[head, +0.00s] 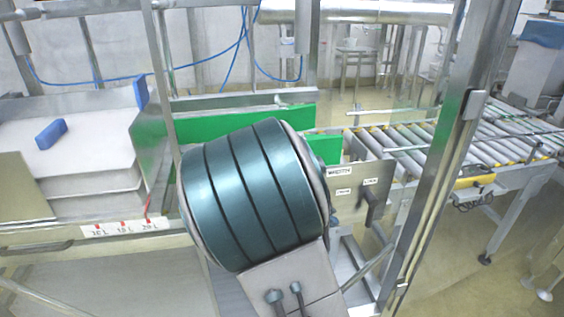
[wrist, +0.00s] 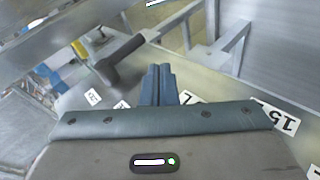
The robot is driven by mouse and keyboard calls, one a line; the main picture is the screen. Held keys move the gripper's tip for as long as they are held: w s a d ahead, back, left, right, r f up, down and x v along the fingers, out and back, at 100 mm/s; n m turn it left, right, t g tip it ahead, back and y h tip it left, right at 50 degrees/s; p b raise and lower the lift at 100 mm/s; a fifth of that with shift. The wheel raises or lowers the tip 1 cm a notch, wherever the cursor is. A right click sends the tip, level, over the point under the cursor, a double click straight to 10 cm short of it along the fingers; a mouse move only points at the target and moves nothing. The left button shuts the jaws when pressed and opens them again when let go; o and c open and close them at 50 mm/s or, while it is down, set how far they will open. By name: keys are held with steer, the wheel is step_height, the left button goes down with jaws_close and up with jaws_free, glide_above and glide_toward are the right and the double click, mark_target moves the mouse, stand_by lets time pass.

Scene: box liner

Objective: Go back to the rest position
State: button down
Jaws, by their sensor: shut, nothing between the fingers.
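My gripper (wrist: 159,70) shows in the wrist view with its two blue-grey fingers together and nothing between them. It points toward a metal panel (wrist: 204,88) with white labels, and I cannot tell the exact gap between them. In the head view my arm's large teal-banded joint fills the middle and hides the gripper. The labelled metal panel (head: 350,197) shows just right of that joint, with a dark handle (head: 371,204) on it. The same kind of dark handle (wrist: 122,62) is left of the fingers in the wrist view.
A steel post (head: 445,130) stands right of my arm, and a roller conveyor (head: 480,140) lies beyond it. Green boards (head: 240,122) are behind the arm. A blue block (head: 50,134) lies on white stacked sheets (head: 85,160) at the left.

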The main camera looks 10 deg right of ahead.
steer(key=s+a+r+y+p, duration=0.5)
steer(key=s+r+p, duration=0.3)
steer(key=r+p, duration=0.2)
steer(key=s+a+r+n+y+p, duration=0.1)
steer(key=s+a+r+y+p, duration=0.3)
steer(key=s+r+p, duration=0.5)
step_height(320, 180, up, 7)
steer(key=shift+s+a+f+y+p, duration=0.2)
steer(key=shift+s+a+y+p, duration=0.15)
steer(key=shift+a, duration=0.55)
steer(key=shift+w, duration=0.1)
